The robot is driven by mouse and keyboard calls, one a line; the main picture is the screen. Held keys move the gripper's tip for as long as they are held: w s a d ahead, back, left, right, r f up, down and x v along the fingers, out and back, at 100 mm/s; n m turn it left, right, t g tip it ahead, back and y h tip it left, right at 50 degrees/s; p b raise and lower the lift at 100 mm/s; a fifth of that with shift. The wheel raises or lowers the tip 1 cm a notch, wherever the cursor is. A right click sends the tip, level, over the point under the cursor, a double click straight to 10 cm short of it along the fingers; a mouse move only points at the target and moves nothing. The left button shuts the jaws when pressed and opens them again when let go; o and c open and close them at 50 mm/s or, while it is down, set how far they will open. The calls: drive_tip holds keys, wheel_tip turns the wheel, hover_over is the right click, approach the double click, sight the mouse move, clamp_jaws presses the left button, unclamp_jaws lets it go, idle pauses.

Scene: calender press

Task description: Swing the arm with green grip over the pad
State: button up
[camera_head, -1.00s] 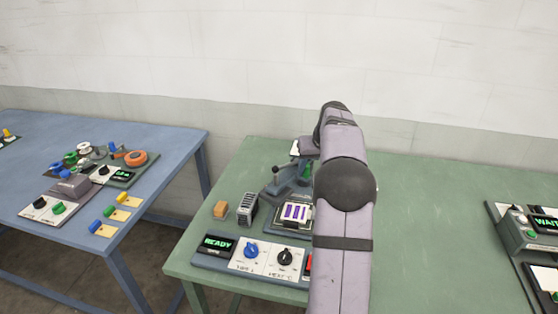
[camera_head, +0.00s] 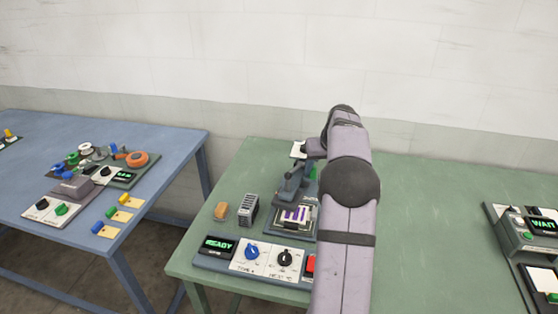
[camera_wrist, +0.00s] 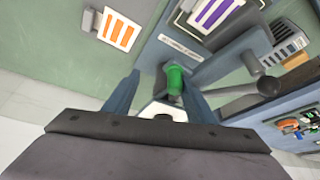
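The green grip (camera_wrist: 174,80) stands up between the two fingers of my gripper (camera_wrist: 160,75) in the wrist view, closer to the right finger. The fingers are apart, and a gap shows on the grip's left side. In the head view my gripper (camera_head: 297,178) is over the back of the press, and only a sliver of green (camera_head: 314,172) shows beside my arm. The pad with purple stripes (camera_head: 296,214) lies uncovered in front of the press; it also shows at the top of the wrist view (camera_wrist: 213,12). The swing arm itself is largely hidden.
A dark ball-ended lever (camera_wrist: 268,86) is right of the grip. A card with orange stripes (camera_wrist: 119,32) lies on the green table. In front are the READY panel (camera_head: 216,246) and knobs; a grey rack (camera_head: 248,209) and tan block (camera_head: 220,211) stand left. My arm hides the right side.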

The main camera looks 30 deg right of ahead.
drive_tip(key=shift+w+a+f, duration=0.15)
drive_tip(key=shift+a+f, duration=0.1)
drive_tip(key=shift+a, duration=0.05)
idle(0.4)
drive_tip(key=shift+w+d+r+p, duration=0.15)
drive_tip(key=shift+r+p, duration=0.6)
drive_tip(key=shift+p, duration=0.15)
wheel_tip(320, 180, up, 6)
drive_tip(key=p, duration=0.5)
drive_tip(key=shift+r, duration=0.15)
